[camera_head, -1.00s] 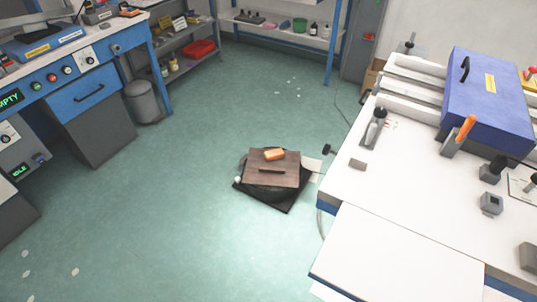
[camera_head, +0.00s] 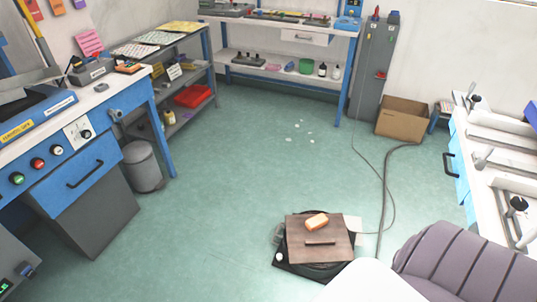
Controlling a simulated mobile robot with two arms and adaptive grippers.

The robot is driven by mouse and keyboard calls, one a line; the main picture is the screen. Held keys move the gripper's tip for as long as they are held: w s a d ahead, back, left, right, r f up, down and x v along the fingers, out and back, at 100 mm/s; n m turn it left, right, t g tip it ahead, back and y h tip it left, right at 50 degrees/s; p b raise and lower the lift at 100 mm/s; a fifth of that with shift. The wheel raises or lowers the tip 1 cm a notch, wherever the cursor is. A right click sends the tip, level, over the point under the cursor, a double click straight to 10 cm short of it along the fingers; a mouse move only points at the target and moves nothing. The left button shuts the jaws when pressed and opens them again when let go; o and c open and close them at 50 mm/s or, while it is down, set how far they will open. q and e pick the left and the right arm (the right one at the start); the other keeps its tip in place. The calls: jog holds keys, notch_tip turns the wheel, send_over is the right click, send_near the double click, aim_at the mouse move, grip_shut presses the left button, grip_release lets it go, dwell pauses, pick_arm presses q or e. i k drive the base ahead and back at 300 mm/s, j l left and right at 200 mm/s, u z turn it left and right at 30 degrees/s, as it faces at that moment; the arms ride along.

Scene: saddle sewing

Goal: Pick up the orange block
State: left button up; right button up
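The orange block (camera_head: 317,222) lies on top of a brown board (camera_head: 332,241) that rests on a low dark round base on the floor, at the lower middle of the head view. A dark bar lies on the board just in front of the block. Neither of my grippers shows in the head view, so nothing is seen touching the block.
A blue-and-white workbench (camera_head: 92,120) stands left, with a grey bin (camera_head: 142,168) beside it. A white machine table (camera_head: 490,160) stands right. A ribbed mauve shape (camera_head: 465,262) fills the lower right. Cables (camera_head: 384,190) cross the floor. Green floor (camera_head: 220,200) is open.

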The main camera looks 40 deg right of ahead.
aim_at(314, 223)
jog(key=i+j, duration=0.1)
jog(key=i, duration=0.4)
jog(key=i+z, duration=0.15)
jog(key=i, duration=0.4)
